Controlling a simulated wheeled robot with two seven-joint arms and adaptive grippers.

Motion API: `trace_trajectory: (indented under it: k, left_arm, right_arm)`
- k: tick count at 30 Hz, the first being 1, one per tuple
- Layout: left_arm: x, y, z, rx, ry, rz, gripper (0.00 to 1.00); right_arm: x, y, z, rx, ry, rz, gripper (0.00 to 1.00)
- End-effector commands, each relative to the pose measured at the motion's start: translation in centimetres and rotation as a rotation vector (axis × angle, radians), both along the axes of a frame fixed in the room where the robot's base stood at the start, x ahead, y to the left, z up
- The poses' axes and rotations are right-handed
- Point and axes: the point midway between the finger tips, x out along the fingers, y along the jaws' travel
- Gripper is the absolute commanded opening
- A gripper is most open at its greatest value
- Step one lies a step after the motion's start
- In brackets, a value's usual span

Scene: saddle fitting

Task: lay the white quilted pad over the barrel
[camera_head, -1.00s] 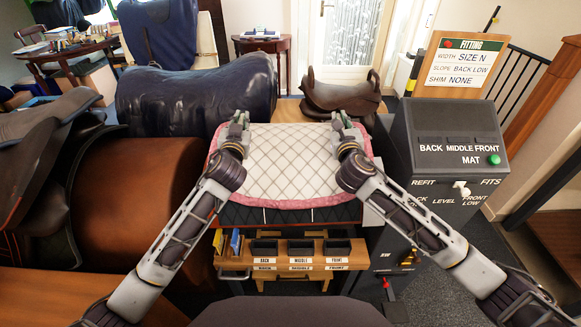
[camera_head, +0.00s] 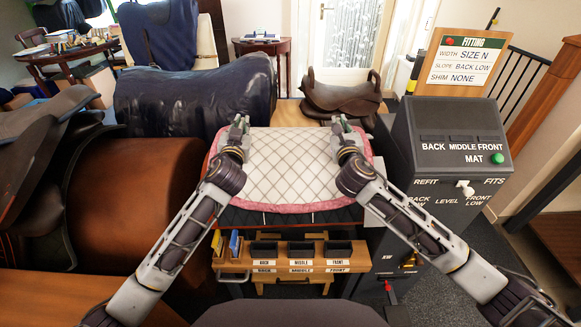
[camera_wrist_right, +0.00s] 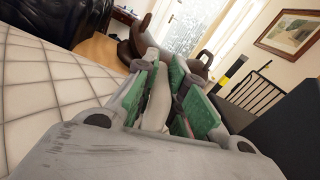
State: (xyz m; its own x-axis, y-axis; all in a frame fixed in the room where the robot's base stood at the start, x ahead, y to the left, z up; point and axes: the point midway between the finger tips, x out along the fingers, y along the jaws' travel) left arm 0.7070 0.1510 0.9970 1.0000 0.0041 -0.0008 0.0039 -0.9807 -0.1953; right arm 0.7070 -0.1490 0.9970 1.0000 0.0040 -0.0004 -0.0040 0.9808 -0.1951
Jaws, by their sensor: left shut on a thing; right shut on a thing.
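The white quilted pad (camera_head: 290,165) with a pink edge lies spread flat in the middle of the head view, on top of a dark stack. My left gripper (camera_head: 240,122) is shut on the pad's far left corner. My right gripper (camera_head: 338,122) is shut on its far right corner. In the right wrist view the pad (camera_wrist_right: 55,105) fills the left side, and a pale fold sits between the green fingers of the right gripper (camera_wrist_right: 170,95). The brown leather barrel (camera_head: 140,200) is left of the pad, with a dark saddle (camera_head: 50,170) at its left end.
A dark covered form (camera_head: 195,100) and a brown saddle (camera_head: 343,95) stand behind the pad. The grey fitting console (camera_head: 450,150) stands close on the right. A wooden rack with black bins (camera_head: 300,250) is below the pad's front edge.

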Motion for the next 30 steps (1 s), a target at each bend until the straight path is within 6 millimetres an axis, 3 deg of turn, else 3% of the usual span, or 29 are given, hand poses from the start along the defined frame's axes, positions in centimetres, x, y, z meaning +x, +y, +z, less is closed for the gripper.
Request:
trace_trajectory:
  k: [17, 18, 21, 22, 26, 30]
  left_arm:
    - [0.0, -0.2, -1.1, -0.001, -0.002, -0.004, 0.00]
    - [0.0, -0.2, -1.1, -0.001, 0.000, -0.003, 0.18]
    - [0.0, -0.2, -1.0, -0.001, 0.000, -0.003, 0.30]
    - [0.0, -0.2, -1.0, -0.001, -0.001, -0.003, 0.17]
    - [0.0, -0.2, -1.0, -0.001, -0.001, -0.003, 0.32]
    - [-0.1, -0.2, -1.0, -0.001, -0.002, -0.004, 0.32]
  right_arm:
    - [-0.1, 0.2, -1.1, 0.001, -0.002, 0.004, 0.00]
    - [-0.1, 0.2, -1.1, 0.001, 0.000, 0.004, 0.18]
    - [-0.1, 0.2, -1.0, 0.001, 0.000, 0.004, 0.30]
    - [-0.1, 0.2, -1.0, 0.001, 0.000, 0.004, 0.32]
    - [-0.1, 0.2, -1.0, 0.001, -0.001, 0.003, 0.32]
    - [-0.1, 0.2, -1.0, 0.001, -0.001, 0.003, 0.33]
